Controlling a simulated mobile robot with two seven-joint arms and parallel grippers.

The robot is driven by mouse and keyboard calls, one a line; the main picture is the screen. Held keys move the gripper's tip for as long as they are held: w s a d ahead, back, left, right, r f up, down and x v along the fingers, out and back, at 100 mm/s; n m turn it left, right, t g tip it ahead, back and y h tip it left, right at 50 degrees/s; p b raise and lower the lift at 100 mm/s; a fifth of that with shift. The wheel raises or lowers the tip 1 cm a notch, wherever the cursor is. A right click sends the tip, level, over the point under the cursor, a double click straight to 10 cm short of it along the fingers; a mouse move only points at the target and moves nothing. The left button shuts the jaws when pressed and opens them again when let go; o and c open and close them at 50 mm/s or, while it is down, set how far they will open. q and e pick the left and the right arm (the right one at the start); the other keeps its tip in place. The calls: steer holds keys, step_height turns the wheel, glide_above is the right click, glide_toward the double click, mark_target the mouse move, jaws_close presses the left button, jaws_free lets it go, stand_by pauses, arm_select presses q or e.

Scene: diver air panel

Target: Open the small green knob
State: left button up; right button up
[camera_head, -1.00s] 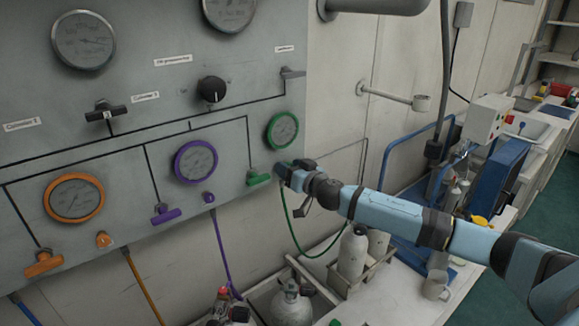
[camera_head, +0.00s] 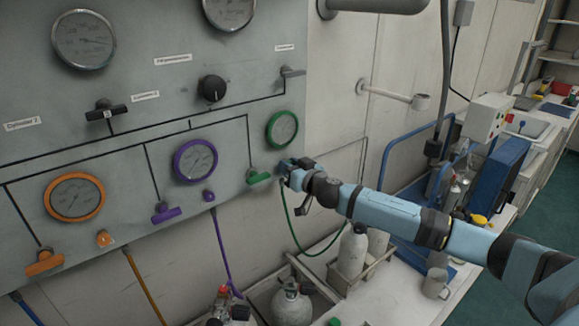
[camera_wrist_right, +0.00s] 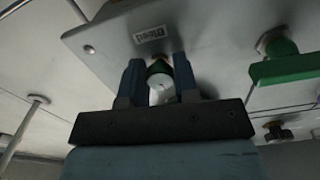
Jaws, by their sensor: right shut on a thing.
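In the right wrist view the small green knob (camera_wrist_right: 159,73) sits on the grey panel below a label that seems to read "Bleed". The two blue fingers of my right gripper (camera_wrist_right: 159,82) stand on either side of it, and the gripper is shut on it. In the head view my right gripper (camera_head: 286,172) is at the panel's lower right edge, just right of the larger green handle (camera_head: 259,177) and below the green-rimmed gauge (camera_head: 282,129). There it hides the small knob. My left gripper is not in view.
The larger green handle also shows close to the right finger in the wrist view (camera_wrist_right: 285,70). A green hose (camera_head: 293,228) hangs below my gripper. Purple (camera_head: 166,213) and orange (camera_head: 45,264) handles lie further left. Gas cylinders (camera_head: 352,252) stand below.

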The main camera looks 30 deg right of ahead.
steer(key=n, duration=0.3)
steer(key=shift+p, duration=0.4)
steer(key=n+p, duration=0.1)
steer(key=n, duration=0.2)
steer(key=shift+r+n, duration=0.1)
steer(key=shift+n, duration=0.3)
steer(key=n+p, duration=0.1)
steer(key=n, duration=0.3)
steer(key=shift+n, duration=0.3)
steer(key=n+p, duration=0.1)
steer(key=n, duration=0.3)
steer(key=shift+n, duration=0.3)
steer(key=n+p, duration=0.1)
steer(key=n, duration=0.2)
steer(key=shift+n, duration=0.3)
steer(key=n+p, duration=0.1)
steer(key=n, duration=0.2)
steer(key=shift+n, duration=0.3)
steer(key=n+p, duration=0.1)
steer(key=n, duration=0.4)
steer(key=shift+n+p, duration=0.55)
steer(key=shift+n, duration=0.95)
